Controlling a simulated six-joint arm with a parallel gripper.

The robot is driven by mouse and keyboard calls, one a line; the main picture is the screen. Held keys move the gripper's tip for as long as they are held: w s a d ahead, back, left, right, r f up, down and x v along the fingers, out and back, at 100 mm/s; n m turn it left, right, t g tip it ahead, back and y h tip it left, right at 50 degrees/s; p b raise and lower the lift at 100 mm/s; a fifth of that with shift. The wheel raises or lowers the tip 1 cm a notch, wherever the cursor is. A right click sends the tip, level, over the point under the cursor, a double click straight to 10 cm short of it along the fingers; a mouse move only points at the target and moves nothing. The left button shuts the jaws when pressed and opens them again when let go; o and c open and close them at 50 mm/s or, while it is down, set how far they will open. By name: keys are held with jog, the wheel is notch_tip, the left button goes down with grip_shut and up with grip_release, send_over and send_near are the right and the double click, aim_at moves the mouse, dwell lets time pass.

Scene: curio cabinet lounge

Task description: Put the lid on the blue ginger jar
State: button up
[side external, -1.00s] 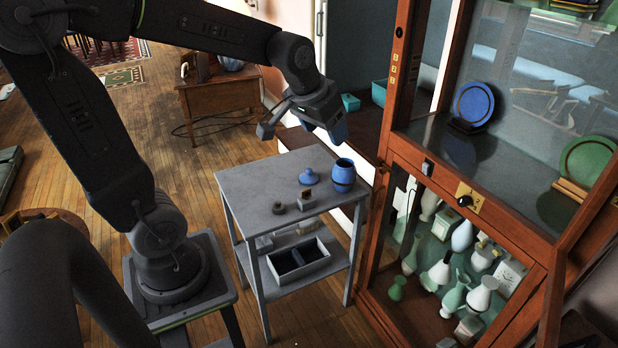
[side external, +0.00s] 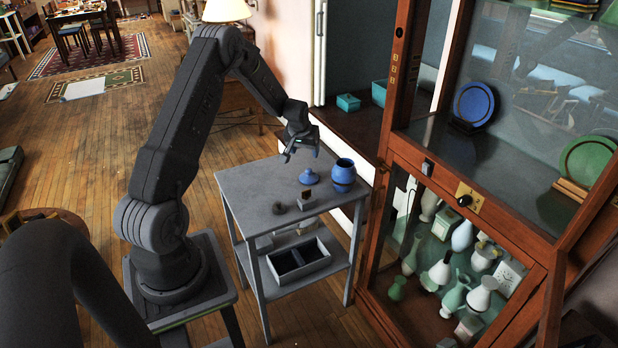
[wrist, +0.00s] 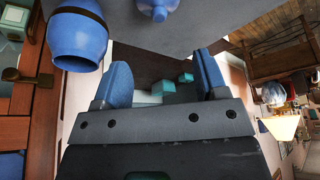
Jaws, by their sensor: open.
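The blue ginger jar (side external: 343,173) stands upright and open at the right back corner of the small grey table (side external: 240,183). Its blue lid (side external: 308,177) lies on the table to the left of the jar, knob up. My gripper (side external: 302,153) is open and empty above the back of the table, a little above and behind the lid. In the wrist view the jar (wrist: 77,40) shows at upper left and the lid (wrist: 157,8) is cut off by the top edge. Both blue fingers (wrist: 160,82) are apart with nothing between them.
A small block-like object (side external: 304,196) and a dark round piece (side external: 279,208) sit on the table in front of the lid. A divided tray (side external: 297,259) is on the lower shelf. The glass-fronted cabinet (side external: 394,140) stands close to the right of the table.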

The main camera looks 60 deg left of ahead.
aim_at(309, 170)
jog(key=x, duration=1.2)
jog(key=shift+d, duration=0.1)
jog(key=c, duration=0.8)
jog(key=shift+s+d+f, duration=0.1)
jog(key=shift+s, duration=0.05)
jog(key=c, duration=0.4)
